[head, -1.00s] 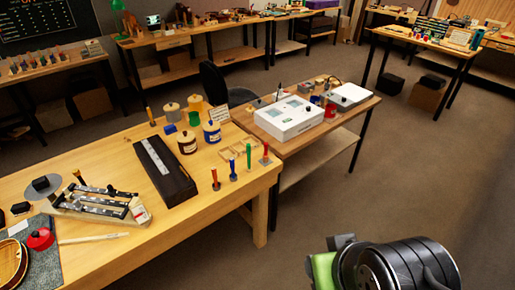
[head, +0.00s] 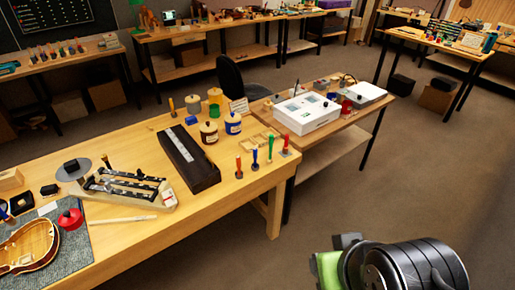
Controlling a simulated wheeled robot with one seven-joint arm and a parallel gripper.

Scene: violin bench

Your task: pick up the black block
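Several small black pieces lie at the left end of the near wooden bench, and I cannot tell which one is the black block. One black block (head: 71,166) sits on a round grey disc (head: 75,174). A smaller black piece (head: 50,190) lies on the bench just below and left of the disc. A part of my arm shows at the lower right, over the floor and well away from the bench. My gripper's fingers are not in view.
A long dark box (head: 187,158), jars, and several upright coloured-handled tools stand on the bench (head: 140,255). A jig (head: 125,189), a red pot (head: 70,219) and a violin body (head: 28,247) crowd its left end. Open floor (head: 400,180) lies to the right.

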